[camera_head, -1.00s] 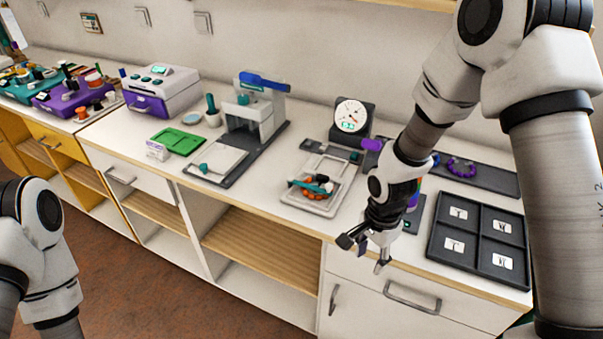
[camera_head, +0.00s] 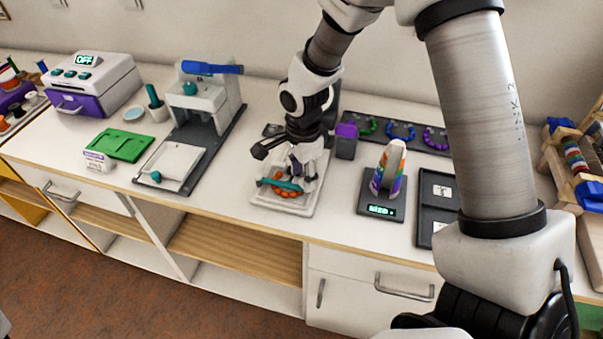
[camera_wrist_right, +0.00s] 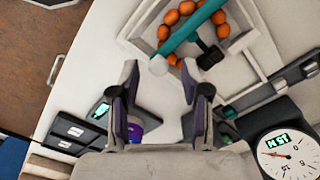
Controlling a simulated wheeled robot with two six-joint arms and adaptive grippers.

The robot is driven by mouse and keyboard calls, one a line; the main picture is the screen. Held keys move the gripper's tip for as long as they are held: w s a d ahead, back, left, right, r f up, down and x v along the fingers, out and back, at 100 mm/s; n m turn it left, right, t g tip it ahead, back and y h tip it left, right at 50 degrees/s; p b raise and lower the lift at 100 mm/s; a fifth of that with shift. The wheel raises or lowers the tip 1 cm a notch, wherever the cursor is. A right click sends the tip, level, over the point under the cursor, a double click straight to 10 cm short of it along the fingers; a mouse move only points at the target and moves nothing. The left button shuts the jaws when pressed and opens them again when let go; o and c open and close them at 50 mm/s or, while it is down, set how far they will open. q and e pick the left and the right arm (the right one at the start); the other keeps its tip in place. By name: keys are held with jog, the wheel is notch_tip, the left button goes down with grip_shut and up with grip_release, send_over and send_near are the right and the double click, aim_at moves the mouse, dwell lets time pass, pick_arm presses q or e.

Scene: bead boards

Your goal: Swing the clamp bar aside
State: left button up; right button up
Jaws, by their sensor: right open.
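The teal clamp bar (camera_head: 283,184) lies across a ring of orange beads (camera_head: 277,176) in a pale tray fixture (camera_head: 297,209) on the counter. In the right wrist view the bar (camera_wrist_right: 197,32) crosses the bead ring, with a round white knob (camera_wrist_right: 158,65) at its near end and a dark block beside it. My right gripper (camera_head: 287,162) is over the tray, fingers open. In the wrist view the gripper (camera_wrist_right: 158,78) has the knob just ahead, between its fingertips, with no contact visible. It partly hides the fixture in the head view. My left gripper is out of view.
A dial gauge (camera_wrist_right: 287,153) stands close beside the gripper in the wrist view. A press (camera_head: 195,100) stands to the left. Counter between press and tray is clear.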

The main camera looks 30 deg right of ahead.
jog(key=shift+w+f, duration=0.1)
jog(key=shift+f, duration=0.3)
jog(key=shift+r, duration=0.1)
jog(key=shift+s, duration=0.2)
jog(key=shift+c, duration=1.3)
grip_shut()
